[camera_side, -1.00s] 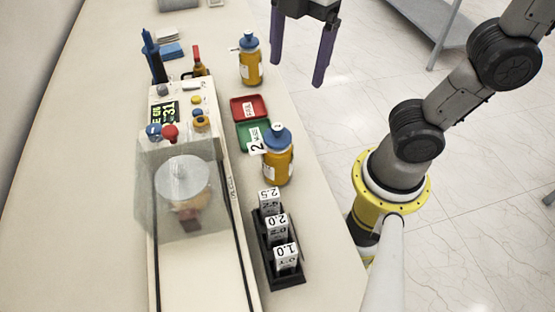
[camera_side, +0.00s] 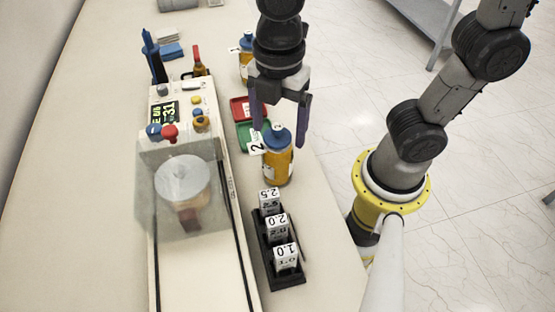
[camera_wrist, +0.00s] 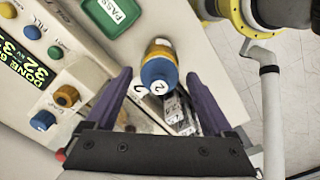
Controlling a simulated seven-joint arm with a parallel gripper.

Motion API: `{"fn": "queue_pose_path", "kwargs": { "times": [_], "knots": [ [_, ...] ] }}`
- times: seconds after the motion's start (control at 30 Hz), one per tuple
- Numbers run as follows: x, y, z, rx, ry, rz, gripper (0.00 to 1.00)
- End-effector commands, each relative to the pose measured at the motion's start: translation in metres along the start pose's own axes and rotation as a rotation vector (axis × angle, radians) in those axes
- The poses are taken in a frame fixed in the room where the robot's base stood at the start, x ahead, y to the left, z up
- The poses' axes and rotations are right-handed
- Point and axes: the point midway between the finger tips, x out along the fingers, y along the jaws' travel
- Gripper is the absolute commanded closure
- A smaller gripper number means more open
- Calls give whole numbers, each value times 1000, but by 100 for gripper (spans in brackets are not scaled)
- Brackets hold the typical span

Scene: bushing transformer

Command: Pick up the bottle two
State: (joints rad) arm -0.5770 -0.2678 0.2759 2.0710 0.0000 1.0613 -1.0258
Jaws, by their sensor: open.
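Bottle two (camera_side: 277,163) is a yellow bottle with a blue cap and a "2" tag. It stands upright on the table beside the machine. In the wrist view the bottle (camera_wrist: 159,66) shows from above, cap toward the camera, ahead of the fingers and between their lines. My gripper (camera_side: 279,138) points down above the bottle, with its purple fingers spread to either side of the cap in the side view. It is open and empty. Whether a finger touches the bottle I cannot tell.
A second yellow bottle (camera_side: 244,66) stands behind, partly hidden by my gripper. Red (camera_side: 240,108) and green (camera_side: 246,135) trays lie beside the machine (camera_side: 180,130). A black rack (camera_side: 285,279) with numbered blocks stands in front of bottle two. The machine's left side has free table.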

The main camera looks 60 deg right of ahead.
Motion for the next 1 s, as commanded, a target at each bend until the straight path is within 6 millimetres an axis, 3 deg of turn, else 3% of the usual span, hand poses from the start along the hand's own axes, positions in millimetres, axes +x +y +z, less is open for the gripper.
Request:
{"fn": "queue_pose_path", "kwargs": {
  "times": [0.3,0.63,1.0],
  "knots": [
    [42,0,-3,0,-3,-4,13],
    [48,0,-3,0,-1,-1,15],
    [47,0,-3,0,0,-1,82]
  ]
}}
